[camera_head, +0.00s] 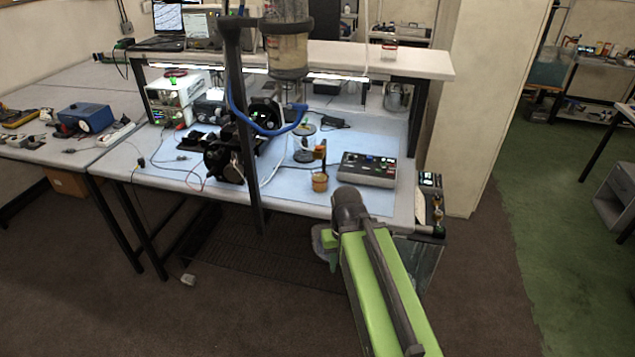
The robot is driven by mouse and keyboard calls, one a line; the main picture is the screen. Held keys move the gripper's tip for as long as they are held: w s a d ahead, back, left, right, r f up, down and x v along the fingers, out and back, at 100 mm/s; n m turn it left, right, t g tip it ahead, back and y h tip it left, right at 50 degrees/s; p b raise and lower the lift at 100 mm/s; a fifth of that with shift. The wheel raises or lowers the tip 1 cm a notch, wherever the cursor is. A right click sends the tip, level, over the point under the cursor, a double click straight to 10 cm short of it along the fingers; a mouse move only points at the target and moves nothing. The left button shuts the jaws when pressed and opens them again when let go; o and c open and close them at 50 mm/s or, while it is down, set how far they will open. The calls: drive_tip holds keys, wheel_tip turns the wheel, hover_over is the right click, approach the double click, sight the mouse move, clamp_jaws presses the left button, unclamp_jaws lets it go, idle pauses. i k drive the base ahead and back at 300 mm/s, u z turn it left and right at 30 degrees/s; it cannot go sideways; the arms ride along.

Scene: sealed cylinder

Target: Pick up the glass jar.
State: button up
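A clear glass cylinder with dark round ends (303,150) stands upright on the blue mat of the workbench. A small amber jar-like container (320,183) stands in front of it, near the mat's front edge. I cannot tell for sure which one is the glass jar. My green arm reaches in from the bottom right. My gripper (325,240) is at its far end, low before the bench's front edge, mostly hidden behind the arm's dark joint. It is apart from both containers. Its fingers cannot be made out.
A control box (368,169) sits right of the containers, and black equipment (224,160) sits left. A dark upright post (248,150), a blue hose (262,130) and a large cloudy cylinder (287,50) cross the view. Brown floor (470,290) is clear at right.

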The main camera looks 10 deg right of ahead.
sight(319, 173)
drive_tip(key=k, duration=0.45)
drive_tip(key=u, duration=0.45)
drive_tip(key=i, duration=0.95)
drive_tip(key=u, duration=0.45)
